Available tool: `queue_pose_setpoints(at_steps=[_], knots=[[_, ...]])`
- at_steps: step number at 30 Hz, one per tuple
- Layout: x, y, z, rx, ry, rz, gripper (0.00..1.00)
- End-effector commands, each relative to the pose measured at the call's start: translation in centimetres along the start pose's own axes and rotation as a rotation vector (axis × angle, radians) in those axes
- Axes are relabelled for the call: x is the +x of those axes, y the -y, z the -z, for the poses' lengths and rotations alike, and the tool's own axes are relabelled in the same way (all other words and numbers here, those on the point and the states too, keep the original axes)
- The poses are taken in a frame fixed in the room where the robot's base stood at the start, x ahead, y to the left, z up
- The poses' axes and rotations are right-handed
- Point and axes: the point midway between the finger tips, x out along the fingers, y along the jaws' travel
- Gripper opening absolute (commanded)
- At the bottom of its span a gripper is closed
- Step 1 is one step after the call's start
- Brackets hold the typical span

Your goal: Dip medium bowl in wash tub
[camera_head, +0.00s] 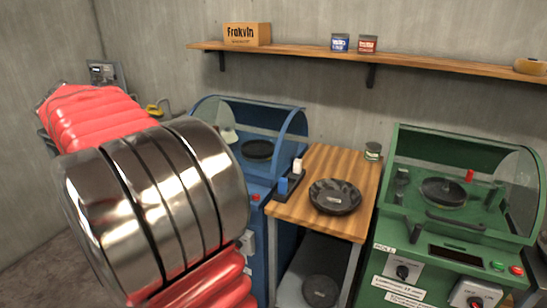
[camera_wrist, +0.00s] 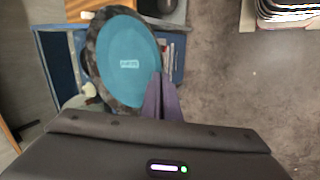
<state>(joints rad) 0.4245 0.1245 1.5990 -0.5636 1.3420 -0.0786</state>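In the wrist view a round bowl (camera_wrist: 124,62) with a teal face, a small pale label and a dark mottled rim fills the upper middle. My gripper (camera_wrist: 162,88) shows there as two purple-grey fingers close together at the bowl's right edge; they appear shut on its rim. The bowl looks raised above the floor, tilted toward the camera. In the head view my red and metal arm covers the left, and the gripper and held bowl are hidden. I cannot make out a wash tub for certain in either view.
A wooden table (camera_head: 313,160) carries a dark round piece (camera_head: 335,207); another (camera_head: 320,291) lies below. A blue machine (camera_head: 257,115) and a green machine (camera_head: 455,235) flank it. A wall shelf (camera_head: 300,51) runs above. The wrist view shows bare floor (camera_wrist: 250,90) at right.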

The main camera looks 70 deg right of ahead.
Motion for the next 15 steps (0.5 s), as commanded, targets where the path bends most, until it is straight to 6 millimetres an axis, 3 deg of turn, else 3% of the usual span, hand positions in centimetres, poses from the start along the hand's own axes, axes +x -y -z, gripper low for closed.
queue_pose_setpoints(at_steps=[1,6,15], knots=[[0.4,-1.7,-1.4,0.030,0.014,-0.001,0.00],[1.6,-6.1,-6.0,0.107,0.063,-0.001,0.00],[3.1,-12.2,-15.0,0.243,0.149,-0.002,0.00]])
